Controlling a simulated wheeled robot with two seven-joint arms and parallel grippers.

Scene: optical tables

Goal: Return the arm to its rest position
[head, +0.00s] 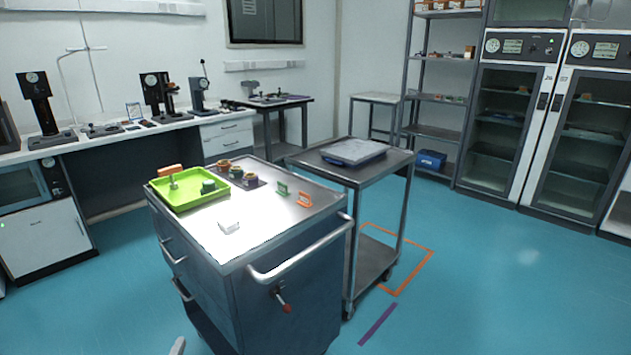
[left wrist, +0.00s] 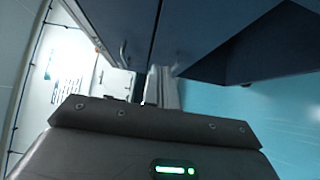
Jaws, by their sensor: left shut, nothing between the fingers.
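My left gripper (head: 178,346) shows only as a small pale tip at the bottom edge of the head view, in front of and below the metal cart (head: 290,228). In the left wrist view my left gripper (left wrist: 153,86) is shut and empty beyond the dark wrist housing, seen against dark blue panels. The rest of the left arm is outside the head view. My right gripper is in neither view.
Blue floor (head: 480,280) is open at the right.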

